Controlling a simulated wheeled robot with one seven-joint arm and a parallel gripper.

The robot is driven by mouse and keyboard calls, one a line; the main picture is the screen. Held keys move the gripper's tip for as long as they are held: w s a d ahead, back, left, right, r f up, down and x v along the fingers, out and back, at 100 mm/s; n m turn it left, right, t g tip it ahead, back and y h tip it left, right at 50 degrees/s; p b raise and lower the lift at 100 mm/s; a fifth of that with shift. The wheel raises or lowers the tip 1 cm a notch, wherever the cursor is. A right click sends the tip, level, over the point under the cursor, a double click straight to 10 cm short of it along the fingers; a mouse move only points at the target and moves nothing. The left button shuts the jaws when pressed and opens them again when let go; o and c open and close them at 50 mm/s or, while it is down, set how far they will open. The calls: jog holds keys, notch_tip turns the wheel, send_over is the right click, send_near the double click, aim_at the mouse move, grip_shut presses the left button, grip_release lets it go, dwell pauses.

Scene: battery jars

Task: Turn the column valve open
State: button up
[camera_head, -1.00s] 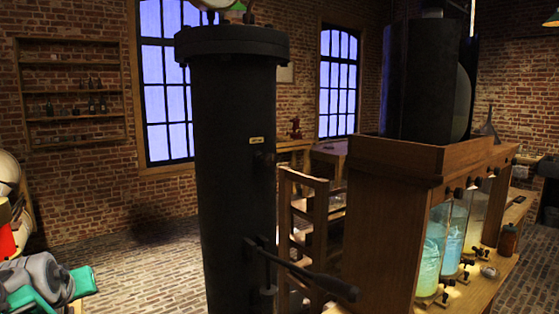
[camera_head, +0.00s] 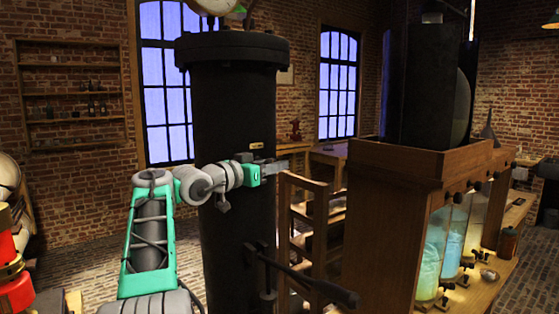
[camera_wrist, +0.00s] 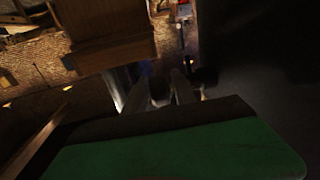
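The black column (camera_head: 235,110) stands upright in the middle of the head view. A small brass label (camera_head: 255,145) is on its upper side. The small valve fitting just below this label is now covered by my gripper (camera_head: 278,165). My gripper is at the column's right edge, level with that fitting. In the dark wrist view its two fingers (camera_wrist: 161,82) show apart, with a gap between them. I cannot make out whether the valve is between the fingers or touching them. A long dark lever (camera_head: 305,282) sticks out from the lower column toward the right.
A wooden cabinet (camera_head: 385,235) with glowing glass jars (camera_head: 453,240) stands close on the right. A wooden ladder-like frame (camera_head: 318,225) is between it and the column. Red and brass equipment (camera_head: 15,275) is at the lower left. The brick floor behind is mostly clear.

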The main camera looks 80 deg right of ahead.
jog(key=shift+x, duration=1.2)
jog(key=shift+c, duration=0.5)
grip_shut()
jog(key=shift+a, duration=0.1)
